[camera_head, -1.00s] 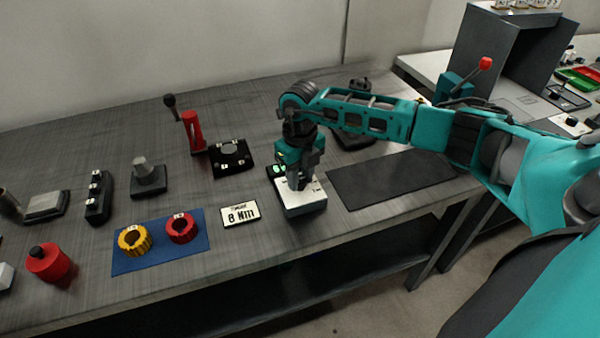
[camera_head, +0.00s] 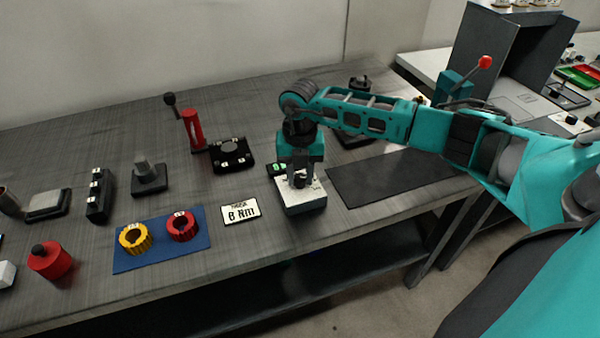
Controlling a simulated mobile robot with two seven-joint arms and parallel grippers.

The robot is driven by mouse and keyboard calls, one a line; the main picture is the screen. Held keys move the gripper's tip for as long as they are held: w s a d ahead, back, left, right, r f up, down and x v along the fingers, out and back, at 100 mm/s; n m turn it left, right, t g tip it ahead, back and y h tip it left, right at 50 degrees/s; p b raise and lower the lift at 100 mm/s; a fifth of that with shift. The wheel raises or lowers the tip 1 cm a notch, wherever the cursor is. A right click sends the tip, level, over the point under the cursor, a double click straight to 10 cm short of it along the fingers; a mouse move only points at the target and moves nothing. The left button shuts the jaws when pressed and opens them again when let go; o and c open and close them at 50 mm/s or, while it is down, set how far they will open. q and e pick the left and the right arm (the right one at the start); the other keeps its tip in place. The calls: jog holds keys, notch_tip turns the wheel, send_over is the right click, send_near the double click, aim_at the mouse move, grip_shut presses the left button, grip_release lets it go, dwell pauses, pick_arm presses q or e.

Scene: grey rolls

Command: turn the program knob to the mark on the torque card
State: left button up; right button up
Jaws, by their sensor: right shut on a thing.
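The torque card (camera_head: 240,212) lies flat on the bench and reads "8 Nm" under a smaller heading. Just right of it stands a box with a white top (camera_head: 305,203), the program knob unit. My right gripper (camera_head: 300,180) points down over this box and is shut on the dark program knob (camera_head: 299,182) on its top. The gripper hides part of the dial, and its marks are too small to read. My left gripper is not in view.
A dark mat (camera_head: 395,178) lies right of the box. A red lever press (camera_head: 194,130) stands behind.

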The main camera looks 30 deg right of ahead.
aim_at(300, 177)
dwell(0.4)
jog(key=o, duration=1.1)
jog(key=shift+c, duration=0.2)
notch_tip(300, 177, up, 13)
